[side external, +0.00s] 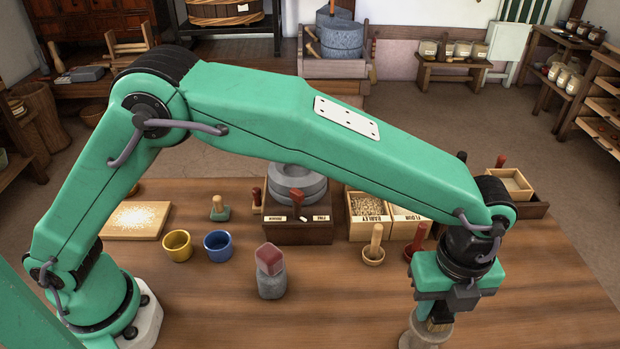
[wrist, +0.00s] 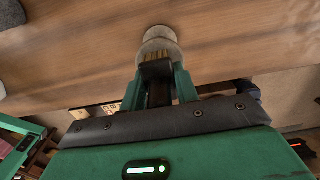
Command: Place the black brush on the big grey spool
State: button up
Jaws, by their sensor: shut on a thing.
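My gripper (side external: 440,308) is at the right front of the table, pointing down and shut on the black brush. In the wrist view the brush (wrist: 156,68) shows its dark body between the fingers and its tan bristles beyond them. The bristles (side external: 438,326) also show below the fingers in the side view. The big grey spool (side external: 416,338) stands upright under the gripper, partly cut off by the lower picture edge; it shows in the wrist view too (wrist: 159,37). The bristle end overlaps the spool in both views. I cannot tell whether they touch.
A red block (side external: 269,258) sits on a grey piece (side external: 271,286) left of the gripper. A wooden pestle in a cup (side external: 374,252) and a dark red-handled thing (side external: 417,241) stand behind. Yellow (side external: 177,246) and blue (side external: 218,246) cups are farther left. The table's right front is clear.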

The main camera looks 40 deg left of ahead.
jog(key=shift+f, duration=0.4)
jog(key=shift+f, duration=0.15)
jog(key=o, duration=1)
jog(key=shift+c, duration=0.2)
notch_tip(320, 180, up, 12)
jog(key=shift+r, duration=0.15)
dwell(0.3)
